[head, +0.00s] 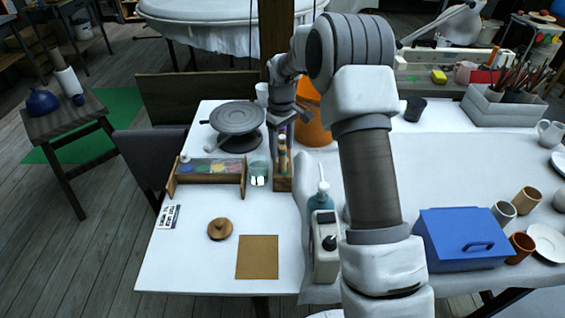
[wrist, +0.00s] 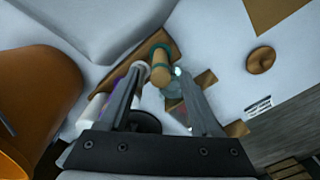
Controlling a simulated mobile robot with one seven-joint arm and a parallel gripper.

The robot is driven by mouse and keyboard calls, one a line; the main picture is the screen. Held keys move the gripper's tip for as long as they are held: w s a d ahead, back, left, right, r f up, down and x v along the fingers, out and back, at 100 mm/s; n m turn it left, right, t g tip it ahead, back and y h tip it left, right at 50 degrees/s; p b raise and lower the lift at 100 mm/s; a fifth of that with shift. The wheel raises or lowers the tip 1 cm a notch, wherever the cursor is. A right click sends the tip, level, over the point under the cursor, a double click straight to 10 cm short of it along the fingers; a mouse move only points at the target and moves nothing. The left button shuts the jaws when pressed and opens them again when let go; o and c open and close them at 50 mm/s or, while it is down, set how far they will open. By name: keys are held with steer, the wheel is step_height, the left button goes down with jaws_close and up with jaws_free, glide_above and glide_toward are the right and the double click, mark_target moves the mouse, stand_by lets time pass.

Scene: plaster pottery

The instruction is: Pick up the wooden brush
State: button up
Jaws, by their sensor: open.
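A wooden brush, its thick tan handle upright, shows in the wrist view (wrist: 160,72) and as a small brown shape in the head view (head: 283,158). It appears to stand in a narrow wooden holder (head: 282,183), whose edge also shows in the wrist view (wrist: 122,76). My gripper (wrist: 161,82) is open, pointing down over the holder. The handle's top appears between or just beyond the fingertips, with gaps on both sides. I cannot tell the exact depth. The lower part of the brush is hidden.
A glass jar (head: 259,173) and a wooden paint box (head: 207,178) stand left of the holder. An orange bucket (head: 313,127) is behind it. A pump bottle (head: 322,195) is to the right. The front left holds a round wooden lid (head: 219,230) and a brown board (head: 257,258).

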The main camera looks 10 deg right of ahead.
mark_target(282, 157)
step_height(282, 157, down, 5)
steer(key=shift+s+d+r, duration=0.1)
steer(key=shift+s+r, duration=0.05)
steer(key=shift+r, duration=0.05)
steer(key=shift+c, duration=0.2)
jaws_close()
